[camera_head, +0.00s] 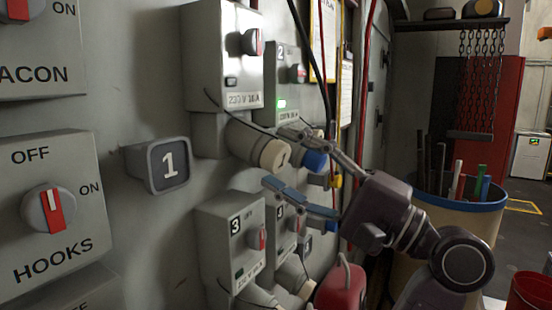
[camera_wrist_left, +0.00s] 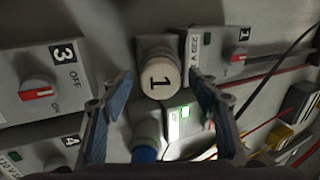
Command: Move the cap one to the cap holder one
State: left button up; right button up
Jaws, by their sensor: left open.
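Cap one (camera_head: 274,155) is a round cream cap marked "1" on the end of the grey socket under the upper breaker box. In the left wrist view cap one (camera_wrist_left: 160,76) faces the camera, between the fingers. Cap holder one (camera_head: 165,165) is a grey square plate with a raised rim and a white "1", on the wall left of the cap. My left gripper (camera_head: 277,158) is open, one finger above and one below the cap. I cannot tell whether either finger touches it. My right gripper is not in view.
Breaker box 1 (camera_head: 222,55) and box 2 (camera_head: 282,80) are above, box 3 (camera_head: 232,235) below. A blue cap (camera_head: 315,161) is just right of cap one. A thin black cable crosses near the socket. A blue-rimmed bin (camera_head: 462,203) stands at right. The wall between cap one and the holder is clear.

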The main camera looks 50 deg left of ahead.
pick_arm(q)
jog(key=shift+c, duration=0.6)
grip_shut()
jog(key=shift+f+b, duration=0.2)
jog(key=shift+b, duration=0.1)
jog(key=shift+d, duration=0.25)
jog(key=shift+b+v, duration=0.45)
jog(key=shift+v, duration=0.35)
jog(key=shift+w+d+b, duration=0.15)
jog(key=shift+d+b, duration=0.15)
jog(key=shift+b+v, duration=0.85)
jog(key=shift+v, duration=0.75)
jog(key=shift+r, duration=0.1)
